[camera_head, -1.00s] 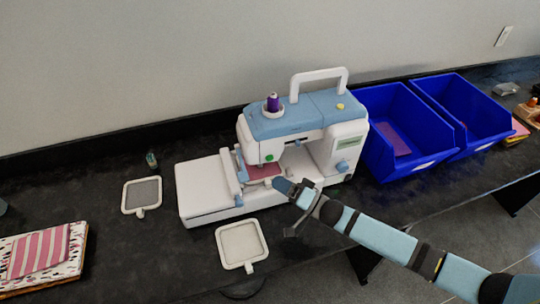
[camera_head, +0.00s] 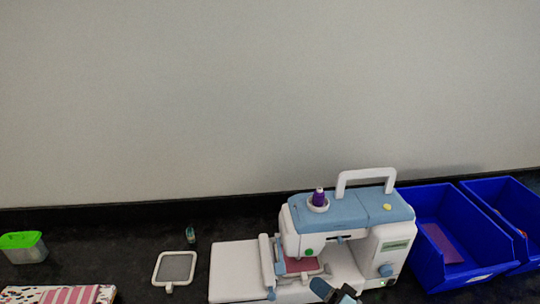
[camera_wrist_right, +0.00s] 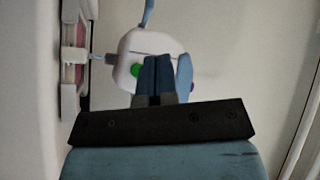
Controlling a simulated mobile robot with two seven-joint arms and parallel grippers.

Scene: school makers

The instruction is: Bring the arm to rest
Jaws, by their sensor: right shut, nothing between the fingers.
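My right gripper (camera_head: 333,292) shows at the bottom edge of the head view, in front of the sewing machine (camera_head: 350,212). In the right wrist view its fingers (camera_wrist_right: 160,78) are together with nothing between them. Behind them is the white machine head with a green dot (camera_wrist_right: 136,70). I cannot tell whether the fingertips touch the machine. Most of my right arm is below the head view. My left gripper is in neither view.
A pink fabric piece in a hoop (camera_head: 298,265) lies under the machine's needle area. An empty hoop (camera_head: 175,268) lies to the left. Blue bins (camera_head: 430,275) stand to the right. A green-lidded box (camera_head: 22,242) and striped fabric (camera_head: 68,296) are at far left.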

